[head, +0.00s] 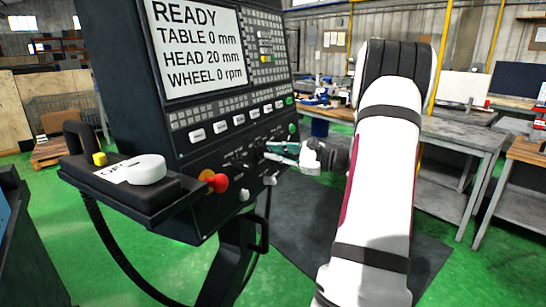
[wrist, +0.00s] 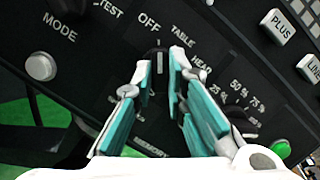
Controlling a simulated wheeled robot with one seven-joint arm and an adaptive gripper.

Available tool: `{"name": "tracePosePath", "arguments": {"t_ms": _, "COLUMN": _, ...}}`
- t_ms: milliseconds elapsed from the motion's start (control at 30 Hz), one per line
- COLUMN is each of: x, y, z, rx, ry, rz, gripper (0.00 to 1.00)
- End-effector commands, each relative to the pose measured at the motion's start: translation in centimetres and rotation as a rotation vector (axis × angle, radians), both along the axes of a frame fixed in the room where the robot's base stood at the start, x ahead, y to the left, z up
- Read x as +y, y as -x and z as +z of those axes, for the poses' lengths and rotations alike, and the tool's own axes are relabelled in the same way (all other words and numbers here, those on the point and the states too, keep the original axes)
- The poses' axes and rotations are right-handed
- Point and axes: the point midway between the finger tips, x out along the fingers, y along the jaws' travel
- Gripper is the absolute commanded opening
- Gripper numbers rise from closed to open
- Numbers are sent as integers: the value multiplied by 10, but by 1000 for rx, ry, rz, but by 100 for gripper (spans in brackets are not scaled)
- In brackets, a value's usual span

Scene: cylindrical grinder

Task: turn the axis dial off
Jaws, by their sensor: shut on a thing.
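The axis dial (wrist: 158,60) is a small black knob with a pale pointer line, on the dark control panel in the wrist view. The labels OFF, TABLE and HEAD sit around its upper side. I cannot tell exactly which label the pointer meets. My gripper (wrist: 163,64) has its teal and grey fingers on either side of the knob and is shut on it. In the head view my gripper (head: 270,151) reaches the panel from the right, and its fingers hide the dial.
A percent dial (wrist: 240,122) and a green button (wrist: 281,148) are to the right. A white button (wrist: 40,66) is at the left. The screen (head: 197,45) reads READY.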

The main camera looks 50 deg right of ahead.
Motion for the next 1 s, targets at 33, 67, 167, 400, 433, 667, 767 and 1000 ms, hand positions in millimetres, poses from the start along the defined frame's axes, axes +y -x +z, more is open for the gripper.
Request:
{"name": "tracePosePath", "arguments": {"t_ms": 33, "x": 0, "y": 0, "z": -1, "rx": 0, "ry": 18, "rz": 3, "gripper": 0}}
{"name": "tracePosePath", "arguments": {"t_ms": 67, "x": 0, "y": 0, "z": -1, "rx": -2, "ry": 27, "rz": 4, "gripper": 0}}
{"name": "tracePosePath", "arguments": {"t_ms": 167, "x": 0, "y": 0, "z": -1, "rx": -5, "ry": 49, "rz": 8, "gripper": 0}}
{"name": "tracePosePath", "arguments": {"t_ms": 400, "x": 0, "y": 0, "z": -1, "rx": -8, "ry": 71, "rz": 13, "gripper": 0}}
{"name": "tracePosePath", "arguments": {"t_ms": 433, "x": 0, "y": 0, "z": -1, "rx": -9, "ry": 72, "rz": 13, "gripper": 0}}
{"name": "tracePosePath", "arguments": {"t_ms": 667, "x": 0, "y": 1, "z": -1, "rx": -9, "ry": 72, "rz": 13, "gripper": 0}}
{"name": "tracePosePath", "arguments": {"t_ms": 767, "x": 0, "y": 0, "z": -1, "rx": -8, "ry": 71, "rz": 13, "gripper": 27}}
{"name": "tracePosePath", "arguments": {"t_ms": 1000, "x": 0, "y": 0, "z": 0, "rx": -10, "ry": 70, "rz": 13, "gripper": 33}}
